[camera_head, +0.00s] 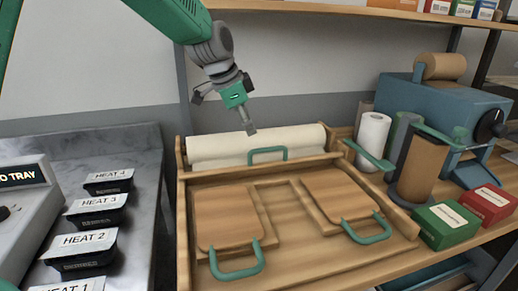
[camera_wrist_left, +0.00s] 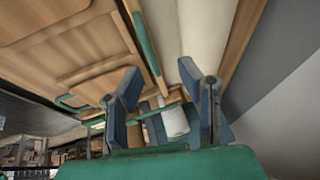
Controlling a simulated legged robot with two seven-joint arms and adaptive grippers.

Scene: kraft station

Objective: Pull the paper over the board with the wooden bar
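A white paper roll (camera_head: 220,147) lies across the back of the wooden board (camera_head: 290,222). The wooden bar (camera_head: 220,167) with a green handle (camera_head: 267,154) lies just in front of the roll; in the left wrist view the bar (camera_wrist_left: 125,20) and its handle (camera_wrist_left: 148,48) run beside the roll (camera_wrist_left: 205,25). My left gripper (camera_head: 248,128) points down above the roll, behind the handle. In the left wrist view its fingers (camera_wrist_left: 160,80) are apart with nothing between them. My right gripper is in neither view.
Two wooden lids (camera_head: 226,214) (camera_head: 335,193) with green handles lie on the board. Black labelled trays (camera_head: 95,212) stand on the left counter. At right are upright rolls (camera_head: 373,130), a brown roll (camera_head: 421,170), green and red boxes (camera_head: 446,225) (camera_head: 487,203), and a blue machine (camera_head: 440,105).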

